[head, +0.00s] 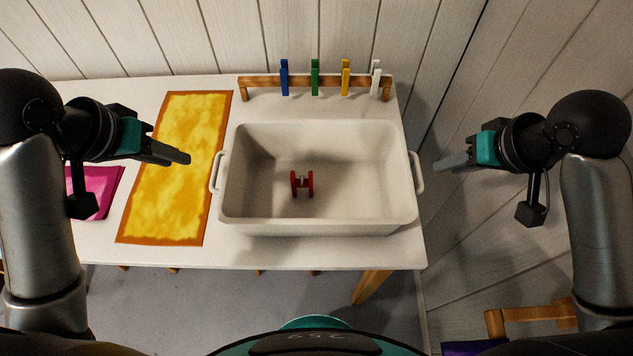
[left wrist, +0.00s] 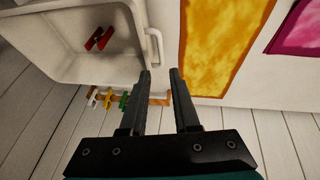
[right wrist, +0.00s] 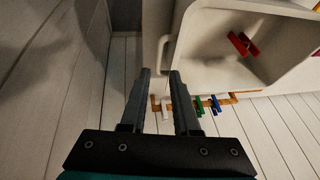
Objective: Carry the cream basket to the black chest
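The cream basket (head: 318,222) stands on the white table, with a small red spool-like object (head: 302,184) lying inside it. It has a handle at each end, left (head: 215,172) and right (head: 417,172). My left gripper (head: 188,158) is open and empty, a little left of the left handle; the left wrist view shows that handle (left wrist: 155,48) just beyond the fingertips (left wrist: 160,72). My right gripper (head: 438,164) is open and empty, just right of the right handle. The right wrist view shows this handle (right wrist: 163,52) beyond the fingertips (right wrist: 160,72). No black chest is in view.
A wooden rack (head: 262,82) with blue, green, yellow and white pegs stands behind the basket. A yellow cloth with an orange border (head: 172,165) and a magenta cloth (head: 95,190) lie left of it. Plank walls stand behind and right. A wooden piece (head: 535,314) shows lower right.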

